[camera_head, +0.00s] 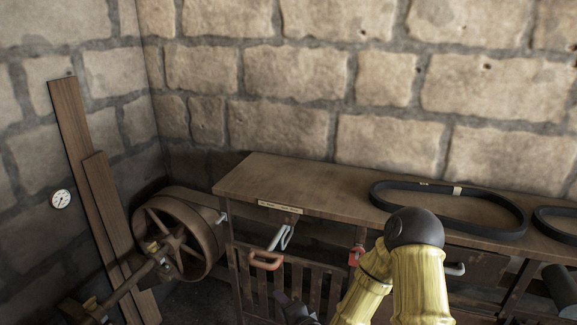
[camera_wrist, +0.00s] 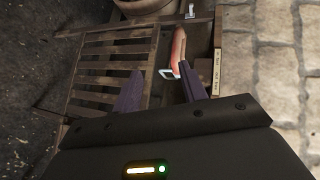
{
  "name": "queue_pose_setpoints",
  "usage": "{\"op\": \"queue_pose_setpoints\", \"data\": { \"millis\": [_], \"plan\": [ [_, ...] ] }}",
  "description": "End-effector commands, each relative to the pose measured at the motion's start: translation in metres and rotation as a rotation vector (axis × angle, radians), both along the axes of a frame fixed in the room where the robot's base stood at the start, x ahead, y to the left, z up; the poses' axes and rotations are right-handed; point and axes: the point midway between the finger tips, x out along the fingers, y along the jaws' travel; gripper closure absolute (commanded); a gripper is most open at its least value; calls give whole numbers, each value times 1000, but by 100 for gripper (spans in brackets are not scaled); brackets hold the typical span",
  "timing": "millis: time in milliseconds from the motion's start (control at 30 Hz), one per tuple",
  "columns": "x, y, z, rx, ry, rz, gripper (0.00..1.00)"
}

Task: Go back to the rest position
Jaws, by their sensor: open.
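My gripper (camera_head: 295,309) is at the bottom edge of the head view, low in front of the bench and partly cut off, beside my yellow arm. In the wrist view its two dark fingers (camera_wrist: 160,82) stand apart, with no object held between them. An orange-red handle (camera_wrist: 178,50) with a pale metal bracket appears beyond the fingertips, near the right finger. I cannot tell exactly how far the handle is from that finger. In the head view an orange handle (camera_head: 265,262) and a grey metal lever (camera_head: 281,237) are on the bench front, beyond my gripper.
The wooden workbench (camera_head: 270,182) stands against the stone wall. A black belt loop (camera_head: 480,232) lies on its top, with another loop (camera_head: 560,222) at the right edge. A large spoked pulley wheel (camera_head: 178,238) stands left of the bench. Wooden planks (camera_head: 75,135) lean nearby.

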Motion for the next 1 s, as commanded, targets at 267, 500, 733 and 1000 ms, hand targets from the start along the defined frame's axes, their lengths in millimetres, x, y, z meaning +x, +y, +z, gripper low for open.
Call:
{"op": "queue_pose_setpoints", "data": {
  "millis": [267,500,733,1000],
  "plan": [
    [-15,-36,8,-503,76,194,58],
    [-43,-85,30,-847,190,331,58],
    [-86,-130,65,-1070,327,458,58],
    [-152,-163,109,-1173,476,623,58]
  ]
}}
